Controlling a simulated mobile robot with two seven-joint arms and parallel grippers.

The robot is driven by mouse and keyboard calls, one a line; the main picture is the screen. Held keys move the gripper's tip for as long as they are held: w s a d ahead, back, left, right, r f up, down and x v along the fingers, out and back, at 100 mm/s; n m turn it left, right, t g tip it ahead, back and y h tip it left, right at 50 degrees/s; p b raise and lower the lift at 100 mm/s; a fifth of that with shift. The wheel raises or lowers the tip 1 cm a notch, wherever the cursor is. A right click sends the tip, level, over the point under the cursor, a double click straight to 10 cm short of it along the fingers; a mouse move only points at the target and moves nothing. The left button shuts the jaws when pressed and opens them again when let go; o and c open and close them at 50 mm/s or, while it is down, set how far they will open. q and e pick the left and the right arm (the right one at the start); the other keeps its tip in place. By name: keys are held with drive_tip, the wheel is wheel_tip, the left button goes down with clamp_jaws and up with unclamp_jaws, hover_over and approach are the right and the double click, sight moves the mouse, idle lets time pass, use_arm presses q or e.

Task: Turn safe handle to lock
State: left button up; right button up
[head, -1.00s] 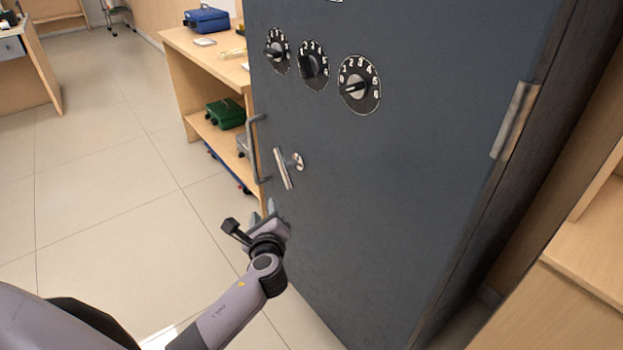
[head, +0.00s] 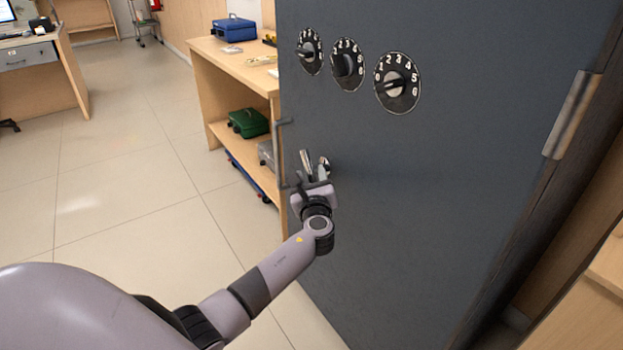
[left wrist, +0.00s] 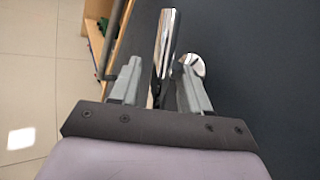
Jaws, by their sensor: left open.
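The dark grey safe (head: 440,190) fills the right of the head view, its door shut as far as I can see. Its silver lever handle (head: 306,163) is partly hidden by my left gripper (head: 314,182). In the left wrist view the handle (left wrist: 165,45) stands between the two open fingers of the gripper (left wrist: 155,85); I cannot tell whether either finger touches it. The handle's round hub (left wrist: 194,64) is just right of the right finger. My right gripper is not in view.
Three numbered dials (head: 397,83) sit above the handle. A grey pull bar (head: 282,150) is at the door's left edge. A wooden shelf unit (head: 205,75) with a blue box (head: 234,29) and a green box (head: 248,123) stands behind. The tiled floor (head: 130,200) at left is clear.

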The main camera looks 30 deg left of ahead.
use_arm(q)
drive_tip(key=shift+w+a, duration=0.2)
drive_tip(key=shift+w, duration=0.05)
clamp_jaws()
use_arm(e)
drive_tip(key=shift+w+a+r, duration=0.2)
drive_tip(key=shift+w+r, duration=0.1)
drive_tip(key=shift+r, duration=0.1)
